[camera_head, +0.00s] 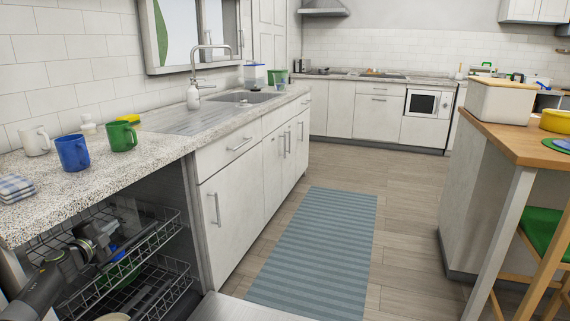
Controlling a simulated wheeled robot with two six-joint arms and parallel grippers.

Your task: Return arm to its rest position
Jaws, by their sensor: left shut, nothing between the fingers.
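My left arm comes in from the lower left. My left gripper (112,240) is shut and empty, over the racks of the open dishwasher (190,268) under the counter. The fingertips are small and dark, so I cannot tell whether they touch the rack. My right gripper is not in view.
White (35,141), blue (72,152) and green (122,136) mugs and a folded cloth (14,187) stand on the speckled counter above. A green dish (120,275) is in the lower rack. A blue striped rug (318,245) lies on clear floor; a wooden-topped island (515,142) stands right.

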